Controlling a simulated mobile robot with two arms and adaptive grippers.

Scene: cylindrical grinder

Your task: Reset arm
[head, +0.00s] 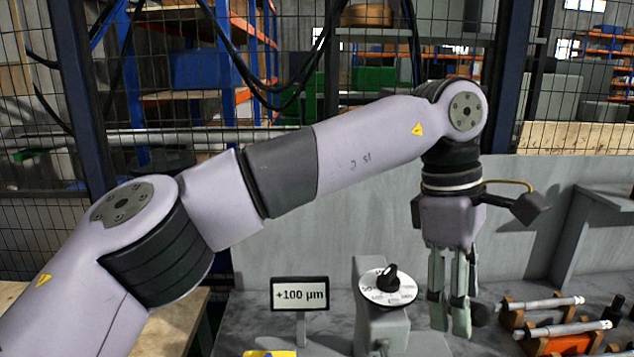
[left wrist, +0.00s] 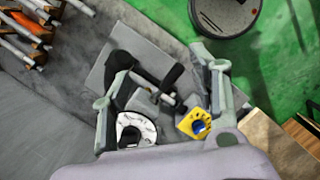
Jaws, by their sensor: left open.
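My left arm comes in from the left and reaches across the head view, with the wrist bent so that the hand points down. My left gripper (head: 452,318) is open and empty, just right of a grey post with a white dial and black knob (head: 388,284). In the left wrist view the fingers of the left gripper (left wrist: 163,88) stand wide apart with nothing between them. The white dial (left wrist: 135,128) shows there beside the left finger. My right gripper is in neither view.
A display (head: 300,294) reading +100 µm stands left of the dial. A yellow box with a blue knob (left wrist: 192,123) sits near the right finger in the wrist view. Metal shafts (head: 562,329) lie on orange-brown holders at the right. A wire-mesh fence (head: 40,215) stands behind.

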